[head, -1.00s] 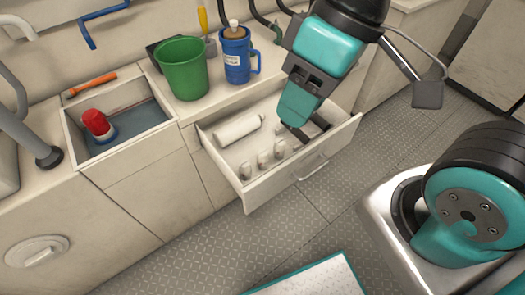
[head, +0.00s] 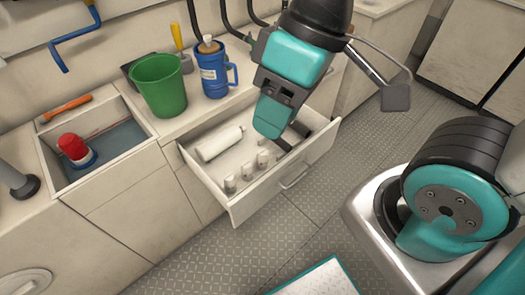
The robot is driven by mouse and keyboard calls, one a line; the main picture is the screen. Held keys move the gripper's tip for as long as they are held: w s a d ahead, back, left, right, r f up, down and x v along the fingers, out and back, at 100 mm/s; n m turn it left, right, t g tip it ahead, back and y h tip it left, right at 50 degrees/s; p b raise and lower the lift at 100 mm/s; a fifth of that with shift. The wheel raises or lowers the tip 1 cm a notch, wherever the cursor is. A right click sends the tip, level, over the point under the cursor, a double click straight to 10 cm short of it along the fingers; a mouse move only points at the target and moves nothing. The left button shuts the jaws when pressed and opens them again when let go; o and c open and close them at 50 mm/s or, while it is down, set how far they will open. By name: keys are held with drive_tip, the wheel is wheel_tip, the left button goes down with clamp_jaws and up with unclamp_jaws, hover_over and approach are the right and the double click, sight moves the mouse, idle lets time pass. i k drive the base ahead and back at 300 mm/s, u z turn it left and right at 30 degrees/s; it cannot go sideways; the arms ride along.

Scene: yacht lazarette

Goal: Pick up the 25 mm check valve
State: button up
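Several small pale grey fittings stand in a row along the front of the open drawer (head: 222,206), among them one at the left end (head: 230,184), one beside it (head: 247,172) and one further right (head: 262,159). They look alike at this size, and I cannot tell which is the 25 mm check valve. My gripper (head: 293,137) points down into the drawer's right part, to the right of the row. Its two dark fingers look spread apart, with nothing visible between them. The teal wrist hides part of the drawer floor and anything behind it.
A white cylinder (head: 220,143) lies at the drawer's back. A green bucket (head: 160,86) and a blue jug (head: 213,71) stand on the counter behind. A recessed bin (head: 118,160) at left holds a red-topped item (head: 73,148). The drawer walls surround my gripper closely.

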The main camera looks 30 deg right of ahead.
sight(230, 182)
drive_tip(key=k, duration=0.45)
drive_tip(key=u, duration=1.1)
drive_tip(key=i, duration=0.65)
drive_tip(key=z, duration=1.2)
